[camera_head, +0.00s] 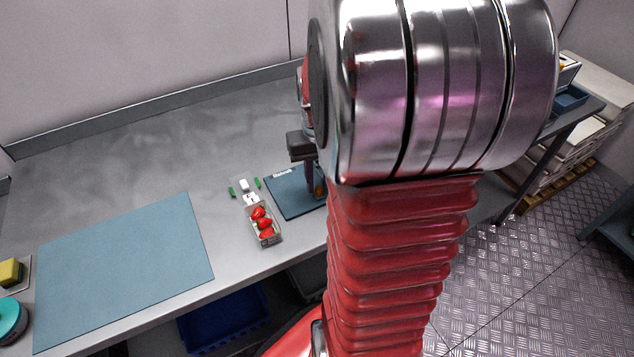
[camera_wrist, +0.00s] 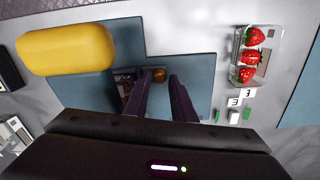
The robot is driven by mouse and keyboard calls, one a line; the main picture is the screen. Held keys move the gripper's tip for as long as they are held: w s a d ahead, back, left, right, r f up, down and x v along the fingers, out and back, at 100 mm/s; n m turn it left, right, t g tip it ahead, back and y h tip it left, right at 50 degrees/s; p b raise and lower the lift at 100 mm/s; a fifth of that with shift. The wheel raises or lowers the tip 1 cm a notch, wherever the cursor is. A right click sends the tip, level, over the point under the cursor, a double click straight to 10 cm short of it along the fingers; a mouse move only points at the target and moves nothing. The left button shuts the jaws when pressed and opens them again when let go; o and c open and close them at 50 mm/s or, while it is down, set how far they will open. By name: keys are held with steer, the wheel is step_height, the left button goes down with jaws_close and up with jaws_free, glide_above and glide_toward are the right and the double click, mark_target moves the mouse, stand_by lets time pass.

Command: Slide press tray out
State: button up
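My gripper (camera_wrist: 160,80) points down over the blue mat in the wrist view. I cannot tell whether either finger touches the knob. A dark, small tray-like part (camera_wrist: 124,76) shows beside the left finger and is partly hidden by it; it may be the press tray. A large yellow rounded body (camera_wrist: 66,49), possibly part of the press, is to the left. In the head view my gripper (camera_head: 313,185) is over the mat, and my arm hides what lies beyond.
A clear punnet with red strawberries (camera_head: 263,222) stands left of the small blue mat (camera_head: 288,195). White tags and green pieces (camera_head: 257,183) lie behind it. A large blue-grey mat (camera_head: 125,265) covers the left front of the bench. The bench's back left (camera_head: 130,150) is clear.

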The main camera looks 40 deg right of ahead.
steer(key=shift+f, duration=0.55)
steer(key=shift+c, duration=0.6)
jaws_close()
